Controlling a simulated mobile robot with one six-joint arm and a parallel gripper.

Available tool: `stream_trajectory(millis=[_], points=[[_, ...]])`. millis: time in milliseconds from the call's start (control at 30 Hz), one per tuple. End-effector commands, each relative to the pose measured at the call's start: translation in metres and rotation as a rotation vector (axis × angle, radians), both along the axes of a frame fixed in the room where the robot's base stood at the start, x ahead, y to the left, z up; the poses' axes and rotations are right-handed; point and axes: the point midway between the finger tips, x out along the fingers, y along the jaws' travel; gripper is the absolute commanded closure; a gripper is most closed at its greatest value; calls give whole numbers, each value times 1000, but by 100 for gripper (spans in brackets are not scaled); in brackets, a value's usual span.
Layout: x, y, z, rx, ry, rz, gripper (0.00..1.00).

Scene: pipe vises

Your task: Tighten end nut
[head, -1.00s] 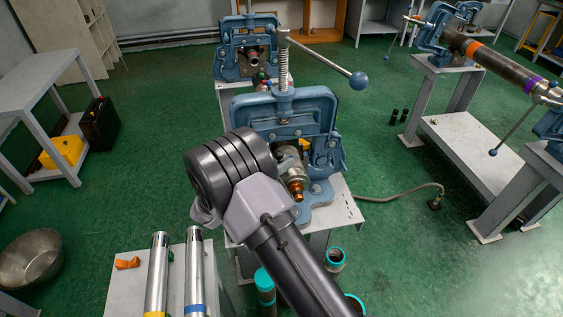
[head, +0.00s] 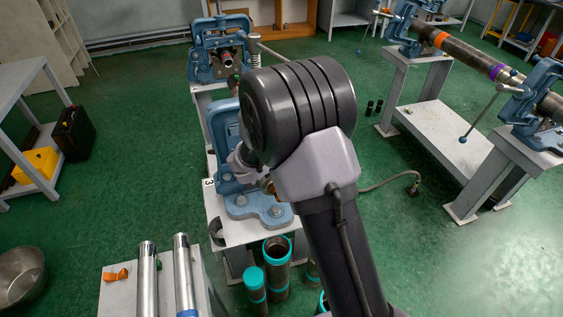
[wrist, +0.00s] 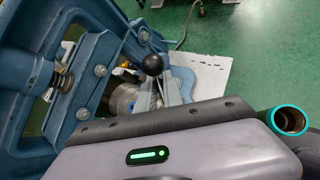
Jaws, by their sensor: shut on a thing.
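The near blue pipe vise (head: 226,130) stands on a grey bench, largely covered by my arm in the head view. Its blue frame (wrist: 75,75) fills the left of the wrist view. A silver metal fitting (wrist: 123,98), apparently the end nut's part, sits inside the vise. A small coppery bit (head: 267,186) shows beside my arm. My gripper (wrist: 158,96) reaches in at the fitting, and its pale fingers are shut on what looks like the end nut. The grip itself is mostly hidden by the gripper body and a dark ball knob (wrist: 153,64).
Silver pipes (head: 184,275) lie on a low table at the lower left. Teal-rimmed pipes (head: 277,268) stand upright below the bench. Another vise (head: 220,48) stands behind. A long pipe (head: 462,55) is held in vises at the right.

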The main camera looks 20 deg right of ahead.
Motion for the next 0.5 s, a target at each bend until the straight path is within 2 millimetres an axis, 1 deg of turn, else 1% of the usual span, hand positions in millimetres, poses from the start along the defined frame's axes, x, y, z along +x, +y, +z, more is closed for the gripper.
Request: stream_trajectory(millis=[33, 200, 500], points=[[-1, -4, -2, 22, 0, -4, 100], [-1, -9, -5, 88, 0, -4, 100], [-2, -13, -9, 134, 4, -5, 100]])
